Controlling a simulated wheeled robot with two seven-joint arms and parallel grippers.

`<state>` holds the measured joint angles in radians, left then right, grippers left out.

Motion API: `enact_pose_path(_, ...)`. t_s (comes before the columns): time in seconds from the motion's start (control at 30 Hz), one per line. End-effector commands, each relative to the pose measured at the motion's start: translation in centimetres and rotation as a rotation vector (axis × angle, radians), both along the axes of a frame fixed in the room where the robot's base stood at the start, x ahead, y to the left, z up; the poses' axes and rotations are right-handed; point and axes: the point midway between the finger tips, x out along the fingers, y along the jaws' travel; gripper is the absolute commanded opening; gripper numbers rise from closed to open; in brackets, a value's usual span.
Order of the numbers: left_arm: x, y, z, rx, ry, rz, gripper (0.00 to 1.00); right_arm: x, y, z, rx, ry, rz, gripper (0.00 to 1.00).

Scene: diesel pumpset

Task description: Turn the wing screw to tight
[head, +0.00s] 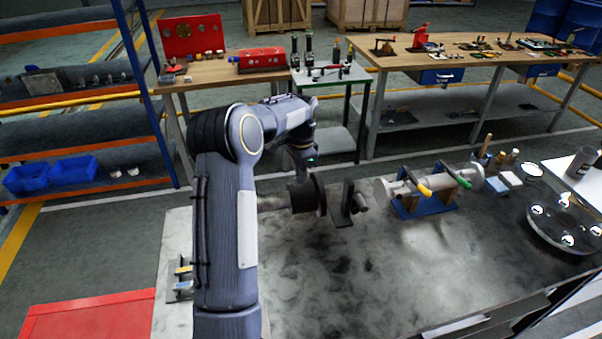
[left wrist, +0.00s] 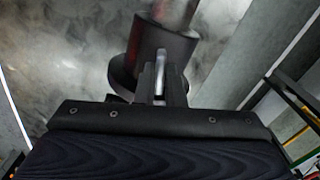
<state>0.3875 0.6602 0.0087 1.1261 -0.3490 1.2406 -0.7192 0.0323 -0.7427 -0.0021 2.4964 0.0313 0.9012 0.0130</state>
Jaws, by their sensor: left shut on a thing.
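In the head view my left arm reaches over the grey bench, and its gripper (head: 302,172) points down at a dark round hub (head: 309,197) on a horizontal shaft (head: 271,203). In the left wrist view the dark hub (left wrist: 165,45) lies straight ahead, with a metal shaft (left wrist: 176,12) running out of it. My left gripper (left wrist: 161,80) is shut on a small pale metal piece at the hub, which looks like the wing screw (left wrist: 159,72). The fingers hide most of it, so its turn angle cannot be told. My right gripper is not in view.
A dark upright bracket (head: 345,203) stands just right of the hub. Further right are a blue stand (head: 425,205) carrying a metal cylinder and a round flange with shiny bolts (head: 566,222). The bench's middle front (head: 370,285) is clear.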

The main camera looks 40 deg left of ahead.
Motion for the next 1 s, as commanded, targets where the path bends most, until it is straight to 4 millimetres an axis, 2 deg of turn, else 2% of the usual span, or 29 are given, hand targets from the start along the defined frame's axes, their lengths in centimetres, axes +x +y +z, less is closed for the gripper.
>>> enact_pose_path(0.4,0.10,0.02,0.14,0.001,-0.004,-0.173,0.00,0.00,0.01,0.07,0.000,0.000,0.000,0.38)
enact_pose_path(0.9,0.11,0.02,0.14,0.001,-0.005,-0.191,0.00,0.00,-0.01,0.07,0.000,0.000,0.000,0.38)
enact_pose_path(0.93,0.10,0.02,0.15,0.001,-0.005,-0.191,0.10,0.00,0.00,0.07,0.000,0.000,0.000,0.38)
enact_pose_path(1.0,0.10,0.02,0.14,0.001,-0.004,-0.191,0.20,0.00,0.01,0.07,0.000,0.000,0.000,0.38)
